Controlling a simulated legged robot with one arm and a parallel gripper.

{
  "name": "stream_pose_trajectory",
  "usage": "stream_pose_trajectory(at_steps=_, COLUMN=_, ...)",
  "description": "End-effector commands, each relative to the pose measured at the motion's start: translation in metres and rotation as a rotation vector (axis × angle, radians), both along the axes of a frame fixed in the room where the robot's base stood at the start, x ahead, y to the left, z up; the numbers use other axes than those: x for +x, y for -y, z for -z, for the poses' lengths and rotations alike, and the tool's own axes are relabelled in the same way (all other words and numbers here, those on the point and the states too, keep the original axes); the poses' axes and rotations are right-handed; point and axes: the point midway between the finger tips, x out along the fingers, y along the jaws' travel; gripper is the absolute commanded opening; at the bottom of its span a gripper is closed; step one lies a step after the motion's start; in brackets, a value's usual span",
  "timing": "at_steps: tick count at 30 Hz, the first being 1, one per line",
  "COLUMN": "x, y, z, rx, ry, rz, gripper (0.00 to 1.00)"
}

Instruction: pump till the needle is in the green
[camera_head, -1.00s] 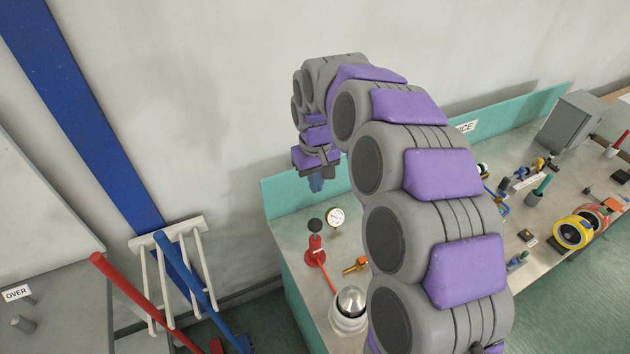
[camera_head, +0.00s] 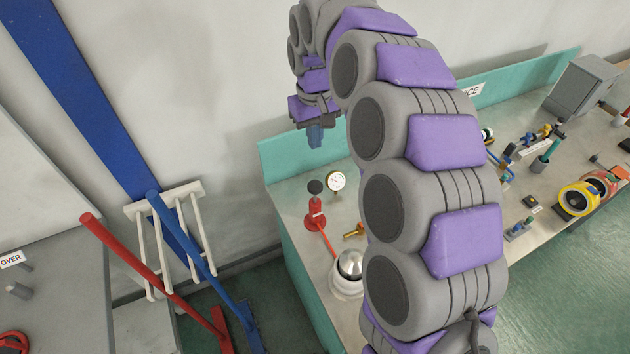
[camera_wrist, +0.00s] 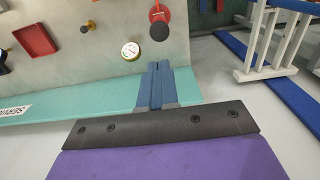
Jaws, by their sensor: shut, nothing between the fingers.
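The small red pump (camera_head: 315,210) with a round black knob (camera_head: 315,187) on top stands upright on the bench near its left end. The round white gauge (camera_head: 336,181) is just right of the knob; its needle is too small to read against any green. My gripper (camera_head: 315,140) is raised above and behind the pump, apart from it. In the wrist view its blue-grey fingers (camera_wrist: 159,68) are together and empty. Beyond the fingertips there, the black knob (camera_wrist: 159,31) hides part of the red pump (camera_wrist: 160,12), and the gauge (camera_wrist: 131,51) is left of it.
A red hose (camera_head: 328,240) runs from the pump toward a silver dome (camera_head: 350,264). A teal board (camera_head: 295,157) edges the bench. A white rack (camera_head: 165,208) with red and blue bars stands left.

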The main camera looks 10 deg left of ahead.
Motion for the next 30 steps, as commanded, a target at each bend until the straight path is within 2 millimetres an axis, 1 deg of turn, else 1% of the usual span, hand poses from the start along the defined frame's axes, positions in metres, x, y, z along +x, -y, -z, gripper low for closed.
stream_pose_trajectory(at_steps=7, x=0.000, y=0.000, z=-0.001, rx=0.000, ry=0.000, rz=0.000, gripper=0.00)
stream_pose_trajectory(at_steps=11, x=0.000, y=0.000, z=0.008, rx=-0.001, ry=-0.002, rz=0.000, gripper=0.00)
stream_pose_trajectory(at_steps=14, x=-0.001, y=0.000, z=0.022, rx=-0.002, ry=-0.004, rz=0.000, gripper=0.00)
stream_pose_trajectory(at_steps=24, x=0.000, y=0.000, z=0.088, rx=0.000, ry=-0.001, rz=0.000, gripper=0.00)
stream_pose_trajectory(at_steps=30, x=-0.001, y=0.000, z=0.121, rx=0.001, ry=-0.002, rz=-0.002, gripper=0.00)
